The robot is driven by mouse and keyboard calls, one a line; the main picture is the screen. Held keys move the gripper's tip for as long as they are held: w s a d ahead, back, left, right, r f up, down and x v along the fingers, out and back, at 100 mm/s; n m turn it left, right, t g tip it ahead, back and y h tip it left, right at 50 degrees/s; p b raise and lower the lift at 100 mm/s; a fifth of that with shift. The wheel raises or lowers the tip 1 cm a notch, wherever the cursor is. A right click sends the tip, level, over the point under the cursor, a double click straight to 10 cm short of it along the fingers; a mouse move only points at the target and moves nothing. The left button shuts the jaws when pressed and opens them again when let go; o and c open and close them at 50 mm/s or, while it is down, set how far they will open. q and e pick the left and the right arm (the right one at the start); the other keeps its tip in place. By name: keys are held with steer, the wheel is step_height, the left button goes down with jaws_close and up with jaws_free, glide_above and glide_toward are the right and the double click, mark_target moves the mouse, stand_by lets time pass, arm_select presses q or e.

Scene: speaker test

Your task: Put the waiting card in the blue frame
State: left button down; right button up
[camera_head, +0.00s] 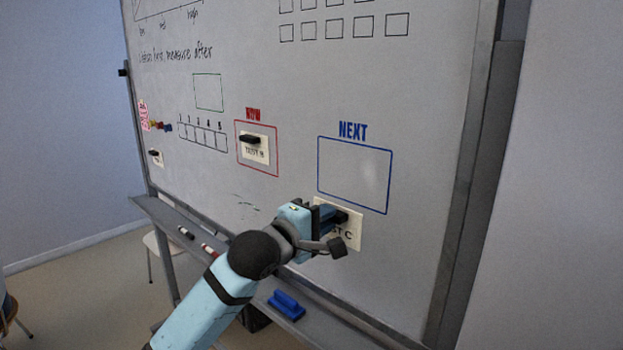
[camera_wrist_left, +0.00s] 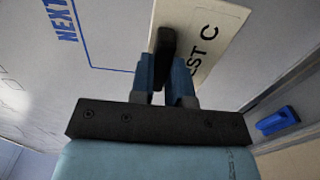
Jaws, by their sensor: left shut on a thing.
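The blue frame (camera_head: 353,173) is drawn on the whiteboard under blue lettering, and its inside is empty. One corner of it shows in the wrist view (camera_wrist_left: 88,52). A cream card (camera_head: 352,240) whose lettering ends in "ST C" is just below the frame, outside it. It shows in the wrist view (camera_wrist_left: 222,18) with its black grip (camera_wrist_left: 165,45) between the fingers. My left gripper (camera_head: 333,214) is shut on that grip and hides the card's left part. I cannot tell whether the card touches the board. My right gripper is not in view.
A red frame (camera_head: 238,122) to the left holds another card (camera_head: 257,155) with a black grip. A small card (camera_head: 154,160) is at the board's left edge. The tray below carries markers (camera_head: 187,233) and a blue eraser (camera_head: 286,304).

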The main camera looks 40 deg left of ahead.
arm_select(q)
step_height(320, 180, up, 8)
steer(key=s+a, duration=0.1)
steer(key=a, duration=0.1)
steer(key=shift+w+d, duration=0.1)
steer(key=shift+w, duration=2.05)
steer(key=shift+w+p, duration=0.4)
steer(key=shift+w, duration=0.75)
steer(key=shift+w+d, duration=0.1)
steer(key=shift+w, duration=0.3)
steer(key=shift+w+p, duration=0.3)
steer(key=shift+w, duration=0.2)
steer(key=c, duration=0.6)
jaws_free()
